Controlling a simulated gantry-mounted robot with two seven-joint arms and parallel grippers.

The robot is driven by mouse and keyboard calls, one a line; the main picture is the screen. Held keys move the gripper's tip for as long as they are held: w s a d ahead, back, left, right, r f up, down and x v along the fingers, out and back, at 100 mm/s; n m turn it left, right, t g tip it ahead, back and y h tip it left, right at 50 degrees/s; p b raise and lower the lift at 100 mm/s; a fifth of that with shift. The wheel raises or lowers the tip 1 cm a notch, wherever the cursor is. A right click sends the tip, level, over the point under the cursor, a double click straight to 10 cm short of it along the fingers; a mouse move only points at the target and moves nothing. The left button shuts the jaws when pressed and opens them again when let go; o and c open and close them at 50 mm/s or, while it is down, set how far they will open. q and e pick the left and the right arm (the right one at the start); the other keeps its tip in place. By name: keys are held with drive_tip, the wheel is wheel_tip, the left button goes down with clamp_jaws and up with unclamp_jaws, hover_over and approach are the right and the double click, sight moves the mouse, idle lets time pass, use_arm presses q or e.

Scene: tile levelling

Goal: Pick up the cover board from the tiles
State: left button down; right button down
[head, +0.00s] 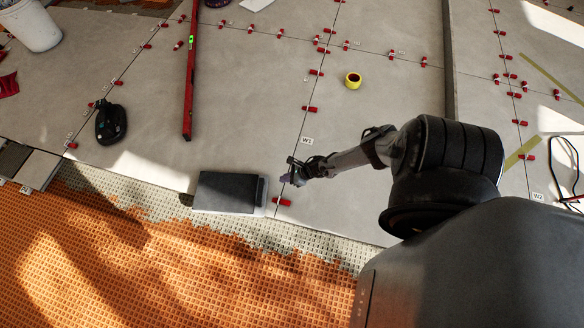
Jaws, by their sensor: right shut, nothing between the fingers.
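A dark grey flat board (226,190), which looks like the cover board, lies at the front edge of the grey tiles (240,115). It has a narrow raised strip along its right end. My right gripper (286,177) is shut and empty, just right of the board and apart from it, over the tile seam near the W1 label. How high it is above the tiles is hard to tell. My left gripper is out of view.
Red levelling clips (282,202) stand along the tile seams. A red spirit level (189,85), a black handheld tool (109,122), yellow tape (353,80) and a white bucket (32,25) are on the tiles. Orange matting (180,270) lies in front.

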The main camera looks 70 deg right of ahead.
drive_tip(key=w, duration=0.1)
drive_tip(key=w+f+b, duration=0.1)
drive_tip(key=w, duration=0.1)
drive_tip(key=w+f+b, duration=0.1)
drive_tip(key=shift+w+a+f, duration=0.15)
drive_tip(key=shift+a, duration=0.05)
drive_tip(key=shift+w+a+b, duration=0.25)
drive_tip(key=shift+w+b, duration=0.15)
drive_tip(key=shift+w, duration=0.8)
drive_tip(key=shift+s+a, duration=0.1)
